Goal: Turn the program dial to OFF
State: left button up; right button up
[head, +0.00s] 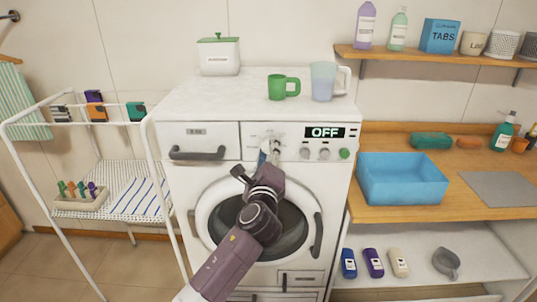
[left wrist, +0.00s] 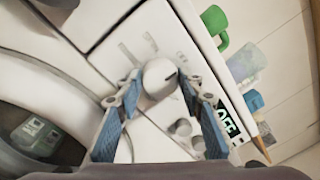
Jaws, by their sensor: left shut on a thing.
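The washing machine (head: 181,190) stands in the middle of the head view. Its display (head: 325,132) reads OFF; it also shows in the left wrist view (left wrist: 228,118). The program dial (left wrist: 159,78) is a round pale knob with a dark pointer mark, between the fingers in the left wrist view. In the head view my gripper mostly covers it. My left gripper (head: 271,154) is at the control panel, its blue-padded fingers (left wrist: 160,84) shut on the dial from both sides. My right gripper is not in view.
Smaller knobs (head: 306,153) and a green button (head: 345,154) sit right of the dial. A green mug (head: 277,88) and a pitcher (head: 323,82) stand on the machine top. A drying rack (head: 150,180) is at left, a shelf with a blue basin (head: 403,183) at right.

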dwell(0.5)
pick_arm(q)
jog(key=o, duration=1.2)
jog(key=shift+c, duration=0.2)
jog(key=s, duration=1.2)
jog(key=shift+a+f, duration=0.3)
jog(key=shift+f, duration=0.1)
